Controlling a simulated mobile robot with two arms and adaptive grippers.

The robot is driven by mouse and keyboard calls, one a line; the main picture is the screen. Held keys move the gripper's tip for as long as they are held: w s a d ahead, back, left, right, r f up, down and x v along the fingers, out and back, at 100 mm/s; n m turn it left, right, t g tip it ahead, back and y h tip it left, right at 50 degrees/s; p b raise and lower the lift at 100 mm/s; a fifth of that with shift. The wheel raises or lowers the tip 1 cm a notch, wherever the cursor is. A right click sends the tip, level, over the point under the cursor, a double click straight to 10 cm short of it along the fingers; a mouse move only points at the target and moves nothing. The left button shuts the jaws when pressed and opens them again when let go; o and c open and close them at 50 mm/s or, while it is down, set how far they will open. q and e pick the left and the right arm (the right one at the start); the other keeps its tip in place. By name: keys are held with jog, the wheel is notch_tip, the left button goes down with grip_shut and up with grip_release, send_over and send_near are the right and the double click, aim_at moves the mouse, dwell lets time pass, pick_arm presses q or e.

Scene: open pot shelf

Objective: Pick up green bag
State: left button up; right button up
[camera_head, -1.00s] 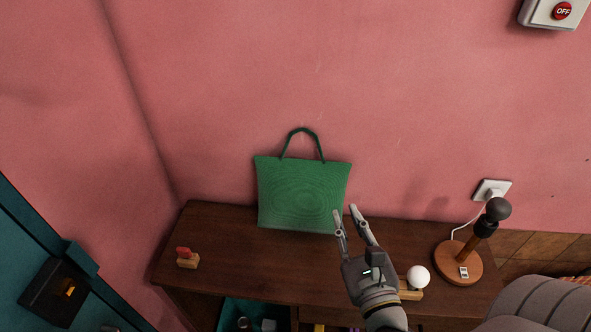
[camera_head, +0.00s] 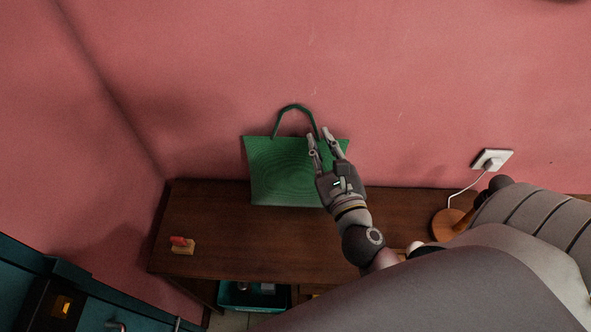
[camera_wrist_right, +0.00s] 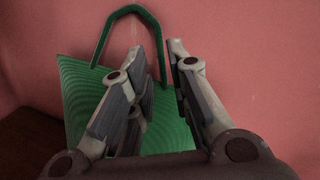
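The green bag (camera_head: 280,172) stands upright on the brown wooden shelf top (camera_head: 215,222), close to the pink wall. Its looped handle (camera_head: 294,107) sticks up above it. My right gripper (camera_head: 323,137) is in front of the bag's upper right part, near the right foot of the handle. In the right wrist view, the bag (camera_wrist_right: 84,92) and its handle (camera_wrist_right: 128,10) show behind the open fingers (camera_wrist_right: 155,52). The handle's right strand appears between the fingertips, and nothing looks gripped. My left gripper is not in view.
A small wooden block with a red top (camera_head: 182,245) lies at the shelf's left end. A lamp base (camera_head: 447,224) stands at the right, its cord running to a wall socket (camera_head: 492,160). A teal bin (camera_head: 248,295) sits below. The shelf's left middle is clear.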

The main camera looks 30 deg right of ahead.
aim_at(313, 125)
jog(key=shift+w+r, duration=0.15)
jog(key=shift+w, duration=0.15)
jog(key=p+x, duration=0.2)
jog(key=x, duration=0.2)
jog(key=shift+w, duration=0.2)
jog(key=shift+s, duration=0.15)
grip_shut()
